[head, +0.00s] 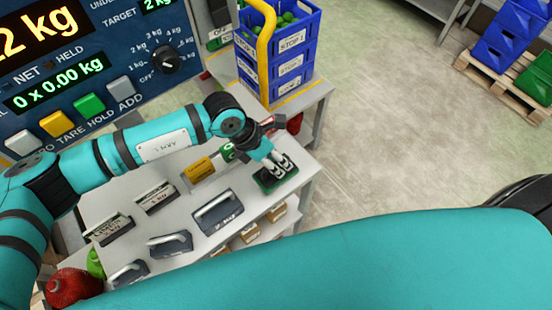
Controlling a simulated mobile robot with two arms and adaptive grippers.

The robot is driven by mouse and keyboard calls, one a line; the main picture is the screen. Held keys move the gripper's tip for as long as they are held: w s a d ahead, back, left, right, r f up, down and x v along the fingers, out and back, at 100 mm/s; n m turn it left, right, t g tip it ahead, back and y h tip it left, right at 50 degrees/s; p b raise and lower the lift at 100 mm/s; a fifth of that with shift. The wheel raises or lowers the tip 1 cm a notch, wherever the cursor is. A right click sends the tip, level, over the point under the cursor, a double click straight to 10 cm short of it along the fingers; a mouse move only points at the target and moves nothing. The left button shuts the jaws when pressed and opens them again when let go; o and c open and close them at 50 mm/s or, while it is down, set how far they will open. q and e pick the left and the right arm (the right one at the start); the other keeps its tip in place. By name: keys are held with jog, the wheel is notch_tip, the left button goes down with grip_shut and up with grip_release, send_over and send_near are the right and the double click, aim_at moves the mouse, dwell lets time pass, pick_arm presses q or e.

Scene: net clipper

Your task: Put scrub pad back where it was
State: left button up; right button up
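A green pad, which looks like the scrub pad (264,181), is at the right end of the grey bench (185,215). My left gripper (281,168) points down over it, with its pale fingertips at or just above its top. I cannot tell whether they touch or grip it, and they hide part of it. A large teal link of my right arm crosses the bottom of the head view; my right gripper is out of view.
Grey handled blocks (218,210) and label stands (154,197) stand on the bench. A yellow sign (198,168) is left of the pad. Stacked blue crates (279,58) stand behind. A scale panel (90,65) fills the upper left.

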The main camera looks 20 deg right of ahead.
pick_arm(q)
jog(key=shift+r, duration=0.15)
jog(key=p+v, duration=0.6)
jog(key=v, duration=0.6)
